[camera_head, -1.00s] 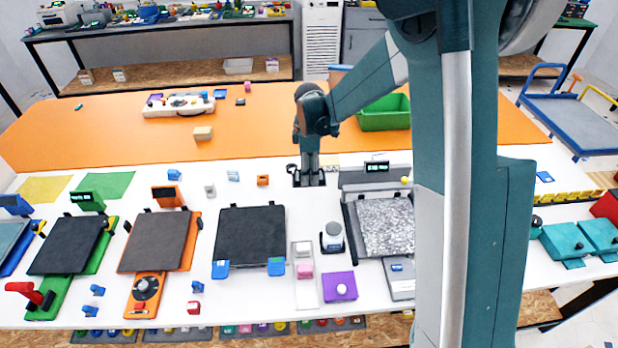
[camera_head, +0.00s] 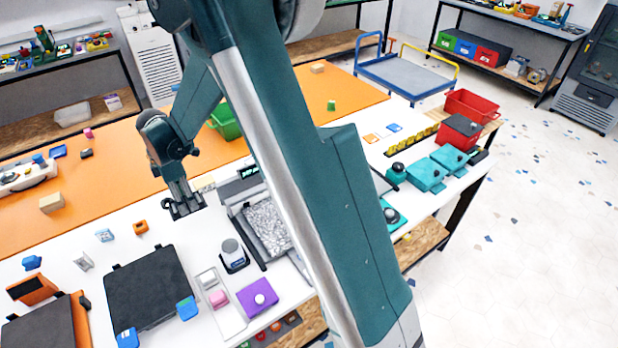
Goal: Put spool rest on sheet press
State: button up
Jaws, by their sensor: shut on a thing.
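My gripper (camera_head: 183,208) points down at the back edge of the white worktop, left of a grey machine with a lit display. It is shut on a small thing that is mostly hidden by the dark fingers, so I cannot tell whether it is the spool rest. I cannot tell for sure which machine is the sheet press. The grey machine (camera_head: 240,183) has a speckled plate (camera_head: 267,224), partly hidden behind my arm. Teal machines (camera_head: 425,174) stand at the right end.
A black-plated bed (camera_head: 148,287) with blue front corners stands front left. A white-topped dark device (camera_head: 232,254), a purple block (camera_head: 257,297) and a small orange block (camera_head: 140,227) stand near. A green bin (camera_head: 224,121) is behind my arm. The orange mat (camera_head: 110,180) has free room.

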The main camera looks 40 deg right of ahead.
jog(key=shift+r, duration=0.15)
notch_tip(320, 180, up, 10)
jog(key=d+m+p, duration=0.2)
jog(key=d+m, duration=0.5)
jog(key=d, duration=1.7)
jog(key=s+d+m+p, duration=0.1)
jog(key=s+d+m, duration=0.4)
jog(key=d, duration=0.7)
jog(key=s+d+m+p, duration=0.1)
jog(key=s+d+m, duration=0.1)
jog(key=s+d, duration=0.75)
jog(key=s+d+m, duration=0.4)
jog(key=d, duration=1.1)
jog(key=shift+w+a+f, duration=0.15)
jog(key=shift+f, duration=1.25)
jog(key=shift+w+a+f, duration=0.1)
jog(key=shift+f, duration=1.25)
jog(key=shift+f, duration=0.1)
jog(key=shift+f, duration=3.05)
